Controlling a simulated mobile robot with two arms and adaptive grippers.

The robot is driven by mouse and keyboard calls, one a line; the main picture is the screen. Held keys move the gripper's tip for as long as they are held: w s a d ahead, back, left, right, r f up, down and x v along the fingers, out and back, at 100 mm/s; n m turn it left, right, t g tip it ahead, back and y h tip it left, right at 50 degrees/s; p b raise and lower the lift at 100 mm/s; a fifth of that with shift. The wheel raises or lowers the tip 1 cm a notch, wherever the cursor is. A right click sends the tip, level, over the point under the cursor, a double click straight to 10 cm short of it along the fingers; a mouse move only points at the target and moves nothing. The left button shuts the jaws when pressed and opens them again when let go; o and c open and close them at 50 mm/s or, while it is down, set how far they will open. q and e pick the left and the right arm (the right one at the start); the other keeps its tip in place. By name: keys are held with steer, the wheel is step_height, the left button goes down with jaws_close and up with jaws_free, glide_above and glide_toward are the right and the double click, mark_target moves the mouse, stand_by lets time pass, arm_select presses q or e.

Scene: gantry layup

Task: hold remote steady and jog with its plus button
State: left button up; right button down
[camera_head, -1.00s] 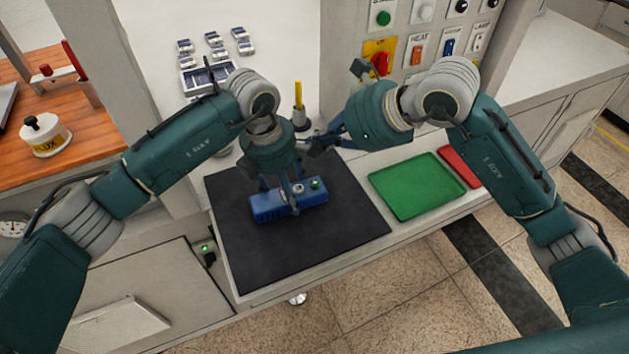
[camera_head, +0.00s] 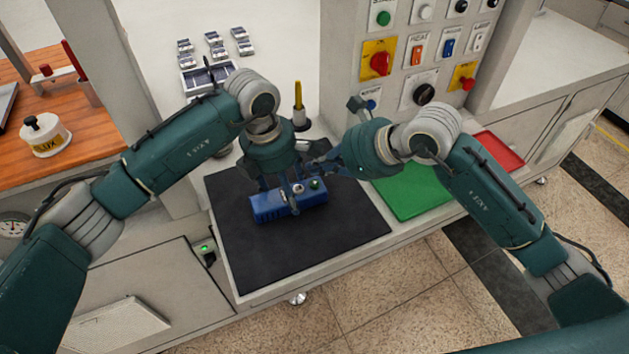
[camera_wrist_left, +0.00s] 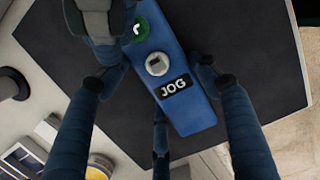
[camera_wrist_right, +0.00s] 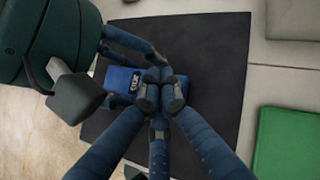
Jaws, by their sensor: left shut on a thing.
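The remote (camera_head: 272,206) is a blue box lying on the black mat (camera_head: 345,215). It has a pale round button and a green one on top. In the left wrist view the remote (camera_wrist_left: 190,112) shows a JOG label; no plus sign can be read. My left gripper (camera_head: 291,197) is shut on the remote, with fingers on its two long sides. My right gripper (camera_head: 318,163) is above and to the right of the remote, apart from it. In the right wrist view its fingertips (camera_wrist_right: 160,92) are together, empty, and hide part of the remote.
A green tray (camera_head: 418,203) and a red tray (camera_head: 500,150) lie right of the mat. A holder with a yellow-handled tool (camera_head: 298,100) stands behind it. A control panel with a red button (camera_head: 380,63) rises at the back right. The front of the mat is clear.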

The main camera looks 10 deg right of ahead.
mark_target(319, 183)
steer(key=shift+f, duration=0.75)
stand_by(0.9)
steer(key=shift+f, duration=0.4)
steer(key=shift+f, duration=0.5)
stand_by(0.8)
steer(key=shift+r, duration=0.9)
steer(key=shift+r, duration=0.15)
steer(key=shift+r, duration=2.4)
